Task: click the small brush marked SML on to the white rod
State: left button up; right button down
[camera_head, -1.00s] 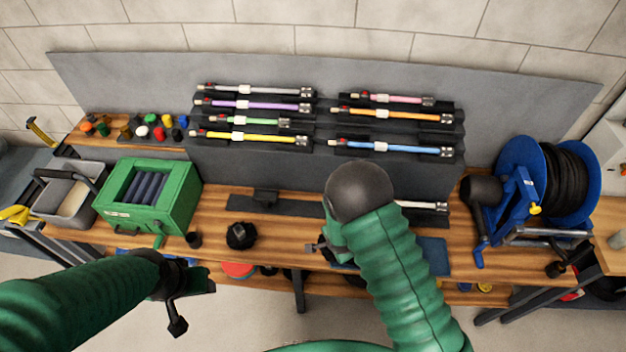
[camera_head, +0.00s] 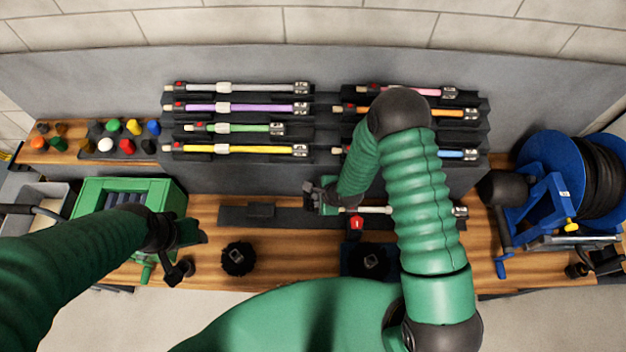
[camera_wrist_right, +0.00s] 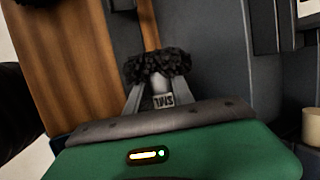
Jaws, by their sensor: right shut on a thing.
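My right gripper (camera_head: 318,198) is shut on the small brush. In the right wrist view, the brush has dark bristles (camera_wrist_right: 157,66) and a pale collar marked SML (camera_wrist_right: 163,100) between the fingers. In the head view the gripper is over the dark holder, close to the left end of the white rod (camera_head: 376,210). The rod lies crosswise on the bench, partly hidden by my right arm. I cannot tell whether brush and rod touch. My left gripper (camera_head: 188,246) is left of the bench's middle, apart from the rod; its jaw state is unclear.
One black brush (camera_head: 238,259) stands on the bench and another (camera_head: 371,262) on a dark blue pad, near a red piece (camera_head: 356,222). Coloured rods (camera_head: 235,149) fill racks behind. A green box (camera_head: 90,200) stands left, a blue hose reel (camera_head: 560,185) right.

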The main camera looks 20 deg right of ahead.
jog(key=shift+s+f+b, duration=0.2)
jog(key=shift+f+b, duration=0.1)
jog(key=f+b, duration=0.1)
jog(key=f, duration=0.1)
jog(key=f+b, duration=0.1)
jog(key=b, duration=0.1)
jog(key=f+b, duration=0.1)
jog(key=f, duration=0.1)
jog(key=shift+s+d+f, duration=0.15)
jog(key=shift+s+f, duration=0.2)
pick_arm(q)
jog(key=shift+s+a+f, duration=0.1)
jog(key=shift+s+f, duration=0.25)
jog(key=shift+f, duration=0.4)
jog(key=shift+s+d+f, duration=0.1)
jog(key=shift+s+f, duration=0.3)
jog(key=shift+f, duration=0.4)
jog(key=shift+s+a+f, duration=0.1)
jog(key=shift+s+f, duration=0.25)
jog(key=shift+f, duration=0.4)
pick_arm(e)
jog(key=shift+s+r, duration=0.15)
jog(key=shift+s, duration=0.05)
pick_arm(q)
jog(key=shift+s+r, duration=0.1)
jog(key=shift+s, duration=0.1)
pick_arm(e)
jog(key=shift+s+r, duration=0.15)
jog(key=shift+s, duration=0.05)
